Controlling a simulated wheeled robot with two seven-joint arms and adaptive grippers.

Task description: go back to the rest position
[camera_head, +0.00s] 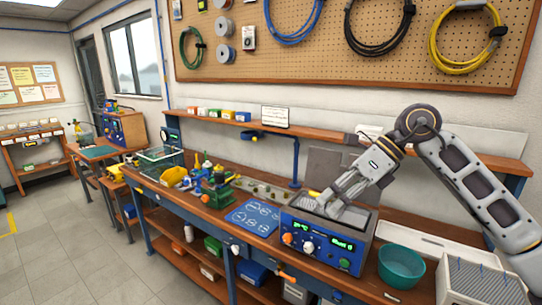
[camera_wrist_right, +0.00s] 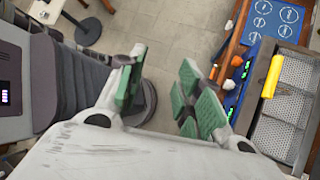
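My right gripper (camera_head: 328,204) reaches in from the right in the head view, over the grey and blue bench unit (camera_head: 325,236) with knobs and green displays. In the right wrist view my right gripper (camera_wrist_right: 165,86) is open, its green-padded fingers apart with nothing between them. Floor shows beyond the fingers, and the unit (camera_wrist_right: 284,115) lies to their right. A yellow piece (camera_wrist_right: 272,76) lies across the unit's top; it also shows in the head view (camera_head: 314,195). My left gripper is not in view.
A teal bowl (camera_head: 401,266) and a white box (camera_head: 480,281) stand right of the unit. The floor at left is clear.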

